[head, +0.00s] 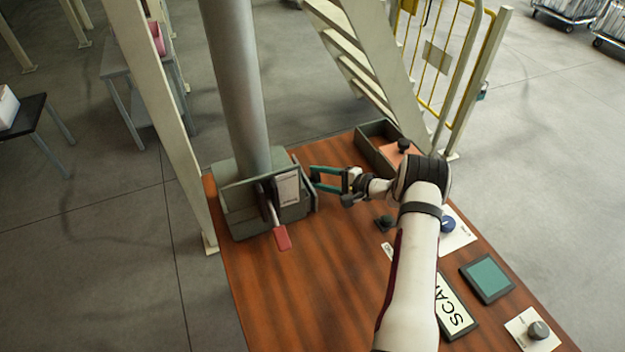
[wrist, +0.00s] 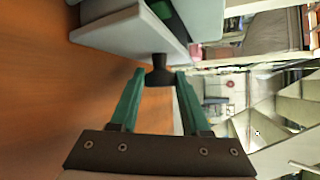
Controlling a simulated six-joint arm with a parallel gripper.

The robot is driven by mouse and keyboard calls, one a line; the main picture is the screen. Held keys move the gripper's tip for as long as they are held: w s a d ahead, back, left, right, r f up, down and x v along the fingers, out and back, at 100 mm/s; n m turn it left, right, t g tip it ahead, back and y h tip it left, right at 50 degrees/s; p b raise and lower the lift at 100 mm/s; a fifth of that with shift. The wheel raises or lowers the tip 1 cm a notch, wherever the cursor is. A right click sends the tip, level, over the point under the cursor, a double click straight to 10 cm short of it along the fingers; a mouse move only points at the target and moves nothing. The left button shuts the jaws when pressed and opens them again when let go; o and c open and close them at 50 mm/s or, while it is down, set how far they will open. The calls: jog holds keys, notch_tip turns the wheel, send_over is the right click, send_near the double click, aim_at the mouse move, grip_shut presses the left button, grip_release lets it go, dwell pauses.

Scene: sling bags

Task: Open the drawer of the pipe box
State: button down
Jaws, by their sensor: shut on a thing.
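The pipe box (head: 235,212) is a grey-green box at the foot of the big grey pipe (head: 236,85), at the table's far left. Its drawer front (head: 304,184) is on the right side, facing my gripper; it also shows as a pale grey panel (wrist: 130,37) in the wrist view. A dark gap and something green show behind that panel. A black knob (wrist: 160,73) sticks out of the panel. My gripper (head: 312,178), with teal fingers, is shut on this knob, one finger on each side.
A tag (head: 288,189) and a red-handled lever (head: 281,235) are on the box front. An open tray with a black knob (head: 403,145) lies behind my gripper. Buttons, a SCAN sign (head: 454,308) and a teal pad (head: 487,277) lie at right. The table's front left (head: 300,300) is clear.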

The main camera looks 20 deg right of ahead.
jog(key=d, duration=0.7)
jog(key=shift+d, duration=0.25)
jog(key=c, duration=0.7)
grip_release()
jog(key=shift+o, duration=0.2)
jog(key=shift+r, duration=0.1)
